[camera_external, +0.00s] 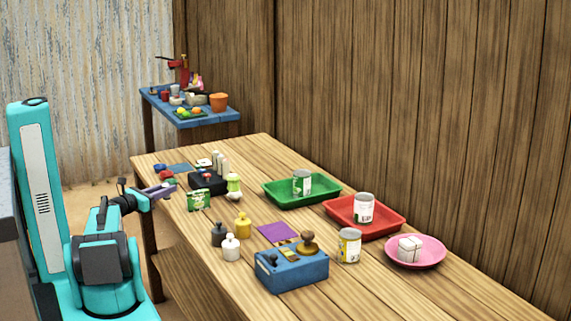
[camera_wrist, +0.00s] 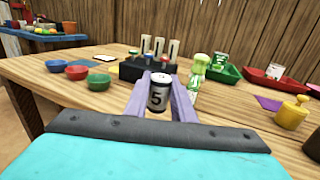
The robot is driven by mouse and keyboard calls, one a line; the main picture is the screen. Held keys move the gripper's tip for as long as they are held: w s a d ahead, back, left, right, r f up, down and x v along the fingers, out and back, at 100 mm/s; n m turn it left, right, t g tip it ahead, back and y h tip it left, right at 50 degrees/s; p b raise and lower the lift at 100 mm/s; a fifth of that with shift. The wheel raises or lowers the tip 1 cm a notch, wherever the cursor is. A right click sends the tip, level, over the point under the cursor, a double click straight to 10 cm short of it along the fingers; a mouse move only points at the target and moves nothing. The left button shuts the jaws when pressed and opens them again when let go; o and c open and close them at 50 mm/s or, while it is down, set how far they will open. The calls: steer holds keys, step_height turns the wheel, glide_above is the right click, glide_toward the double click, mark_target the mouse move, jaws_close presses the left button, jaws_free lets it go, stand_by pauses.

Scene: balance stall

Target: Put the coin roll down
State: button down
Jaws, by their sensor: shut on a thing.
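In the external view my gripper (camera_external: 162,190) is at the table's near left edge, and the roll is too small to make out there. Beyond it stands a black rack (camera_wrist: 133,70) with several pale upright cylinders, which also shows in the external view (camera_external: 207,182). I cannot tell whether the roll touches the table.
Red and blue bowls (camera_wrist: 76,72) are left of the rack. A green-and-white bottle (camera_wrist: 197,72) stands to the right. A green tray (camera_external: 322,193), a red tray (camera_external: 390,222) and a blue box (camera_external: 291,271) are farther along the table. Bare wood lies near the front edge.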

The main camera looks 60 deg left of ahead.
steer(key=shift+w+a+f+b, duration=0.2)
steer(key=shift+w+a+b, duration=0.1)
steer(key=shift+b, duration=4.2)
steer(key=shift+w+a+r+p, duration=0.15)
steer(key=shift+w+a, duration=0.1)
steer(key=shift+a, duration=0.15)
steer(key=shift+w+a+f+p, duration=0.15)
steer(key=shift+w+a, duration=0.1)
steer(key=shift+a, duration=0.15)
steer(key=shift+w+a+f, duration=0.1)
steer(key=shift+w+a, duration=0.55)
steer(key=shift+a, duration=0.35)
steer(key=shift+w+a+f, duration=0.1)
steer(key=shift+w+a, duration=0.55)
steer(key=shift+a, duration=0.3)
steer(key=shift+w+a+f, duration=0.1)
steer(key=shift+w+a, duration=0.55)
steer(key=shift+a, duration=0.35)
steer(key=shift+w+a, duration=0.2)
steer(key=shift+a, duration=0.15)
steer(key=shift+w+a+f, duration=0.15)
steer(key=shift+a+f, duration=0.05)
steer(key=shift+f, duration=0.3)
steer(key=shift+w+a+f, duration=0.1)
steer(key=shift+a+f, duration=0.1)
steer(key=shift+f, duration=0.3)
steer(key=shift+f+p, duration=0.4)
steer(key=shift+f, duration=0.2)
steer(key=shift+f, duration=0.15)
